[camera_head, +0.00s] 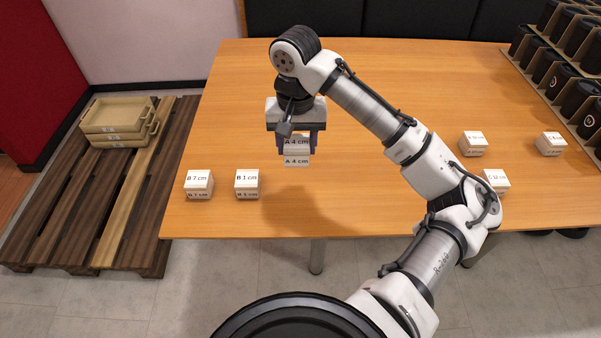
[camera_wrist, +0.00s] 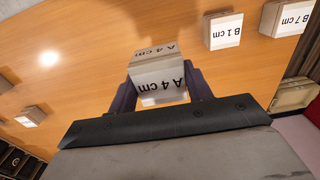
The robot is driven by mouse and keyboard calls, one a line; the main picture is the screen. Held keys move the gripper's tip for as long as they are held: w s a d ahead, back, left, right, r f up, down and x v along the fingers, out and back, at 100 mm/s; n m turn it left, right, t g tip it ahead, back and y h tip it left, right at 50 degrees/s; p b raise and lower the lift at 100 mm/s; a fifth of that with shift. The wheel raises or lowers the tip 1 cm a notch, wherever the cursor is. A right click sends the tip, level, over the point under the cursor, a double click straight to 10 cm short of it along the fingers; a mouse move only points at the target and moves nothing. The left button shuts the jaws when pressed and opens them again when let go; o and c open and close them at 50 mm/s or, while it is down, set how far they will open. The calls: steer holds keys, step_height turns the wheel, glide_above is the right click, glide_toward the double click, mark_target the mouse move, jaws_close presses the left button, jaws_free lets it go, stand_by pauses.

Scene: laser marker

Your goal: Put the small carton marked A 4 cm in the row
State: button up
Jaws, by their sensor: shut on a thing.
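The small carton marked A 4 cm (camera_head: 296,160) is a white-labelled box held between the fingers of my gripper (camera_head: 297,143). In the wrist view the carton (camera_wrist: 160,84) shows its label on two faces, between the two dark fingers. My gripper (camera_wrist: 160,95) is shut on it. The cartons marked B 7 cm (camera_head: 199,183) and B 1 cm (camera_head: 247,183) stand apart from each other near the table's front left edge, left of the held carton. Whether the held carton touches the table is hard to tell.
The wooden table (camera_head: 380,215) has free room right of B 1 cm. More cartons stand at right: one behind (camera_head: 473,143), one far right (camera_head: 551,144), and one (camera_head: 495,180) partly hidden by my arm. Dark cups fill a rack (camera_head: 545,85). Trays (camera_head: 117,133) lie on a pallet at left.

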step_height(320, 180, down, 11)
steer(key=shift+f+b, duration=0.2)
steer(key=shift+b, duration=0.1)
steer(key=shift+f, duration=0.15)
steer(key=o, duration=1)
step_height(320, 180, up, 12)
steer(key=shift+r, duration=0.15)
